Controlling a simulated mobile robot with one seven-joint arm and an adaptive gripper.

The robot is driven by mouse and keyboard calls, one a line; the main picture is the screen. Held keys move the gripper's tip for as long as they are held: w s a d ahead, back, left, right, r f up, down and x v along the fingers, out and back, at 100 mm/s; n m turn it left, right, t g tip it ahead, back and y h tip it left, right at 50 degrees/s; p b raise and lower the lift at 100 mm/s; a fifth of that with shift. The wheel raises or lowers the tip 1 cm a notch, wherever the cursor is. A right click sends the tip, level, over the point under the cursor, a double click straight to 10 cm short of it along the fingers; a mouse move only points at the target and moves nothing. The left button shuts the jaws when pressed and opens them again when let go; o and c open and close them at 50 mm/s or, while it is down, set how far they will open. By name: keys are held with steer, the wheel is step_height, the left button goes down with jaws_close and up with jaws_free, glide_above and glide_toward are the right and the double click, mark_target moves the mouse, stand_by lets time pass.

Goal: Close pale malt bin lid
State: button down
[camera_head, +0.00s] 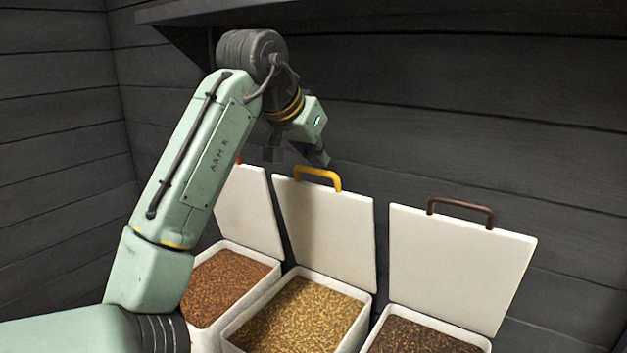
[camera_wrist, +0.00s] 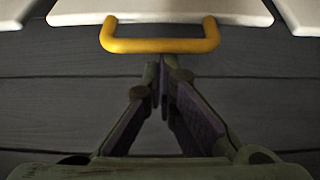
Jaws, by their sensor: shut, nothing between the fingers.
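Three white bins stand in a row with their lids raised. The middle bin (camera_head: 232,335) holds pale golden grain (camera_head: 298,318), the palest of the three. Its white lid (camera_head: 328,232) stands up behind it, with a yellow handle (camera_head: 318,175) on the top edge. The wrist view shows this yellow handle (camera_wrist: 160,44) and the lid's edge (camera_wrist: 160,10) at the top. My gripper (camera_wrist: 163,65) is shut and empty, its fingertips close to the handle's bar. I cannot tell whether they touch it. In the head view my gripper (camera_head: 297,158) is just above and behind the handle.
The left bin (camera_head: 203,338) holds reddish-brown grain, with its lid (camera_head: 247,210) up. The right bin holds dark grain (camera_head: 425,338), with its lid (camera_head: 460,265) up and a brown handle (camera_head: 460,208). A dark plank wall (camera_head: 480,100) is close behind the lids. A shelf (camera_head: 330,8) hangs above.

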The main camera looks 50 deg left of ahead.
steer(key=shift+s+d+f+b, duration=0.1)
steer(key=shift+s+f+b, duration=0.1)
steer(key=shift+s+b, duration=0.1)
steer(key=s+d+f+b, duration=0.3)
steer(key=s+f+b, duration=0.3)
steer(key=s+f, duration=0.3)
steer(key=s+d+f+b, duration=0.3)
steer(key=s+f+b, duration=0.4)
steer(key=s+f, duration=0.2)
steer(key=shift+s+f+b, duration=0.15)
steer(key=shift+s+b, duration=0.15)
steer(key=shift+s, duration=0.45)
stand_by(0.5)
steer(key=shift+d, duration=0.1)
step_height(320, 180, up, 8)
steer(key=p, duration=0.8)
